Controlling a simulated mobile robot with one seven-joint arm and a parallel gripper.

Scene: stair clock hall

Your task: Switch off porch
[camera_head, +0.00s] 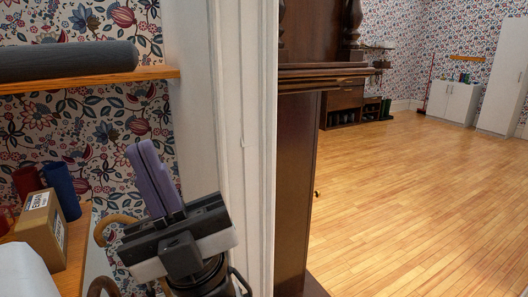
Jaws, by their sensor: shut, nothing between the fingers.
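My gripper (142,152) is in the lower left of the head view, with its purple fingers pointing up and a little left. The fingers are shut together and hold nothing. They are in front of the floral-papered wall (108,112) of an alcove, left of the white door frame (243,130). I cannot tell whether they touch the wall. No switch or porch label can be made out; my gripper hides part of the wall behind it.
A dark grey roll (65,60) lies on a wooden shelf (150,74) above. Below left are a cardboard box (42,225), a blue cylinder (62,190) and a red one (27,182). Dark tall woodwork (298,190) stands right of the frame. The wooden floor (420,190) beyond is clear.

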